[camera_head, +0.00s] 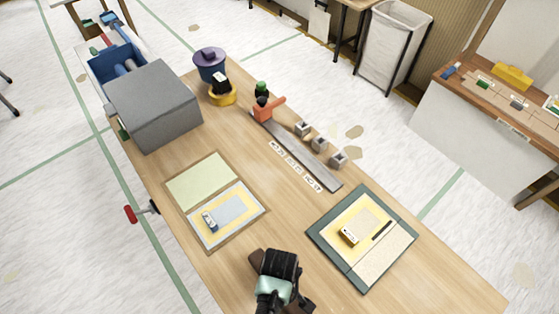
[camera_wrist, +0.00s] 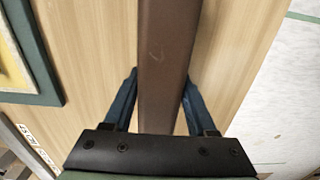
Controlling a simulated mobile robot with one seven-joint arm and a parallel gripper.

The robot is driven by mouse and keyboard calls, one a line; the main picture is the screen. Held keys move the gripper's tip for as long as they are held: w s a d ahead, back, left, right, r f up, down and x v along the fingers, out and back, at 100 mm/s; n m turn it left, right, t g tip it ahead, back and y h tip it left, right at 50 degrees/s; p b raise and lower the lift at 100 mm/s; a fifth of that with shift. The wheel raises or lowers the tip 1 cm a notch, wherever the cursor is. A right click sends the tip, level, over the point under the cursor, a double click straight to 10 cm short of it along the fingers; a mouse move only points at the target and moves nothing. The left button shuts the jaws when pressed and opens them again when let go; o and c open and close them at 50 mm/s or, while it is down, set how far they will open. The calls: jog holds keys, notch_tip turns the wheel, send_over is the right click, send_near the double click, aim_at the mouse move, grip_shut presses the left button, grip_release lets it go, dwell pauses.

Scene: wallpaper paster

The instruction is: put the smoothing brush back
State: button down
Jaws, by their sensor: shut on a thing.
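A long brown bar, which looks like the smoothing brush (camera_head: 257,261), is between the jaws of my gripper (camera_head: 279,275) at the near edge of the wooden table. In the wrist view the brown brush (camera_wrist: 166,45) runs up between the two blue fingers of my gripper (camera_wrist: 160,78), which are shut on its sides. In the head view my gripper hides the middle of the brush, and its ends stick out on both sides. I cannot tell whether it touches the table top; its bristles are not visible.
A green-bordered mat (camera_head: 318,235) with a small yellow block lies right of my gripper. A board with pale green and blue panels (camera_head: 201,181) lies to the left. A grey strip (camera_head: 325,176), small grey cubes, a purple pot (camera_head: 209,62) and a grey box (camera_head: 152,98) stand farther back.

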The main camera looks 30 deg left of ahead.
jog(key=shift+s+f, duration=0.1)
jog(key=shift+f, duration=0.25)
jog(key=shift+c, duration=1)
grip_release()
jog(key=shift+f+b, duration=0.2)
jog(key=shift+b, duration=0.1)
notch_tip(320, 180, up, 13)
jog(key=shift+a, duration=0.15)
